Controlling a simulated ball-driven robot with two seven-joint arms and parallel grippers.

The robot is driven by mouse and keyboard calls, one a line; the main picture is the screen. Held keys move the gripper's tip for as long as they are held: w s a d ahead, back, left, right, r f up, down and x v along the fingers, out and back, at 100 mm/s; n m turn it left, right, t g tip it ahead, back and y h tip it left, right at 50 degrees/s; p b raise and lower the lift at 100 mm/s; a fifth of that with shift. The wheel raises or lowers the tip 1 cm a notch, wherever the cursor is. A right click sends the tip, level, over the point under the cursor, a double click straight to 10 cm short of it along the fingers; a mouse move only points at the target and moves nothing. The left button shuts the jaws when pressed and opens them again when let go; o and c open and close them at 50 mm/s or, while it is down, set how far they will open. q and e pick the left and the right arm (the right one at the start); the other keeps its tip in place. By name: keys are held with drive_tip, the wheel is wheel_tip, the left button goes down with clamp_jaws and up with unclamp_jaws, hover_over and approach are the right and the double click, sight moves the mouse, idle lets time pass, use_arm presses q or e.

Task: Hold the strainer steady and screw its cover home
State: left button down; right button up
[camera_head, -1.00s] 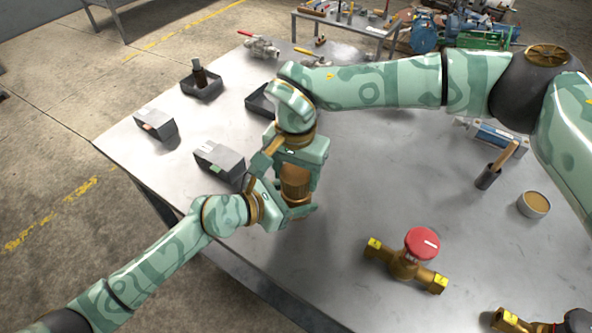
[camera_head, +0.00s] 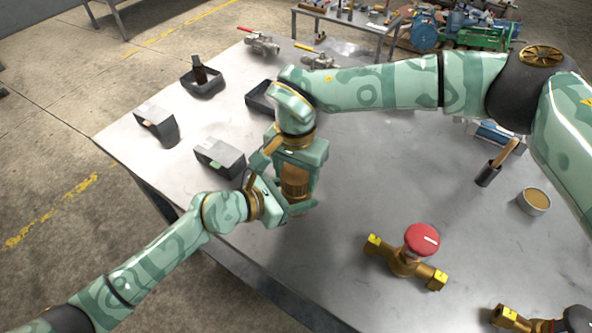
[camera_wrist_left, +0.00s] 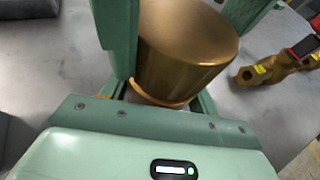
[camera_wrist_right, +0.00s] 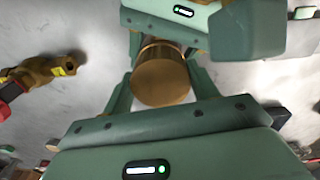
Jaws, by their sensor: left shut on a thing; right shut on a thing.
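The strainer is a brass cylinder (camera_head: 295,181) held upright above the table, between my two grippers. My right gripper (camera_head: 297,186) comes down over it from above and is shut on its upper part, the cover. My left gripper (camera_head: 289,208) comes in from the left, lower down, and is shut on the strainer body. The left wrist view shows a smooth, wide brass cylinder (camera_wrist_left: 187,48) between the fingers. The right wrist view shows a round brass face (camera_wrist_right: 160,83) between the fingers. The seam between cover and body is hidden by the fingers.
A brass valve with a red knob (camera_head: 421,239) stands to the right on the metal table (camera_head: 350,190). Dark bins (camera_head: 219,158) line the left side. The table's middle is clear.

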drive_tip(key=m, duration=0.8)
drive_tip(key=shift+a, duration=0.1)
drive_tip(key=m, duration=0.7)
drive_tip(key=shift+w+m, duration=0.2)
drive_tip(key=shift+m, duration=0.1)
drive_tip(key=o, duration=1)
drive_tip(key=shift+o, duration=0.2)
drive_tip(key=shift+s, duration=0.1)
drive_tip(key=shift+s+a, duration=0.1)
drive_tip(key=shift+s, duration=0.05)
drive_tip(key=shift+w+r, duration=0.2)
drive_tip(key=shift+r, duration=2)
